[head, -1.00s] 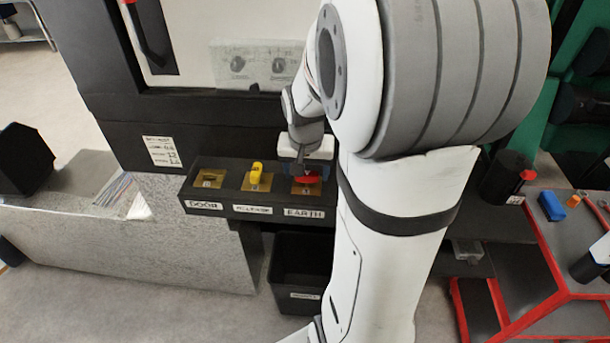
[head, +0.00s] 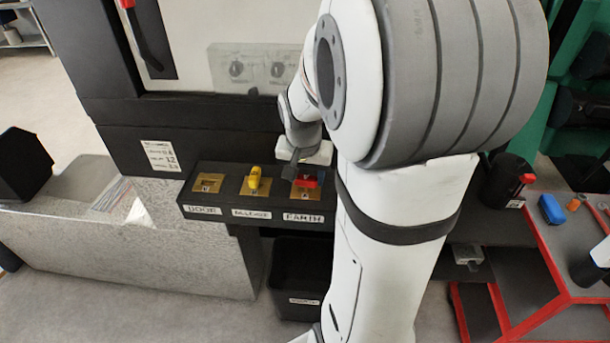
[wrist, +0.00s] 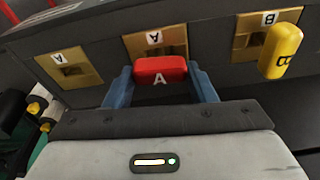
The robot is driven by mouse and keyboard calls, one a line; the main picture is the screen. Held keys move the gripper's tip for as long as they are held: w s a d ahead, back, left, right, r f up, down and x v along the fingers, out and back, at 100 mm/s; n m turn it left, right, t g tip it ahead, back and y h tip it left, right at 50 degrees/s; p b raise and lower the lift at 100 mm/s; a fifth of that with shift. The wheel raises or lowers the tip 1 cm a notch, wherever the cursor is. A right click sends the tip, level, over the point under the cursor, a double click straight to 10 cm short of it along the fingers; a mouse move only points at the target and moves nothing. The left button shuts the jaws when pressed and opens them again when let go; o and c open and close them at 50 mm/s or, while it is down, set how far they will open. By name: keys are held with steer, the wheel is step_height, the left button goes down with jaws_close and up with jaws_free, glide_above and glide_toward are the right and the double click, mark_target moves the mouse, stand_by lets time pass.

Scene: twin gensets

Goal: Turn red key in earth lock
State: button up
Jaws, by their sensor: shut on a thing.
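The red key (wrist: 160,70), marked A, sits in the brass plate of the earth lock (wrist: 152,44). In the head view the red key (head: 307,181) is above the EARTH label (head: 303,218). My gripper (wrist: 161,82) has its blue fingers on both sides of the key's head and is shut on it. In the head view my gripper (head: 308,177) is partly hidden by my own wrist. The key's shaft and slot are hidden under its head.
A yellow key (wrist: 281,52), marked B, stands in the neighbouring lock, close to my gripper. An empty brass lock plate (wrist: 68,70) is on the other side. The DOOR lock (head: 208,184) is empty. A dark bin (head: 303,270) stands below the ledge.

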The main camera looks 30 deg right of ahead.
steer(key=m+b, duration=0.1)
steer(key=m, duration=0.1)
steer(key=m+b, duration=0.1)
steer(key=m, duration=0.1)
steer(key=shift+s+f+g+h, duration=0.1)
steer(key=shift+f+g+h, duration=0.05)
steer(key=shift+g+h, duration=0.15)
steer(key=m+b, duration=0.1)
steer(key=m, duration=0.3)
steer(key=shift+g, duration=0.3)
steer(key=m+g+b, duration=0.1)
steer(key=m+b, duration=0.1)
steer(key=m, duration=0.7)
steer(key=shift+s+g, duration=0.15)
steer(key=shift+g, duration=0.25)
steer(key=o, duration=1.2)
steer(key=shift+c, duration=0.2)
steer(key=shift+r, duration=0.2)
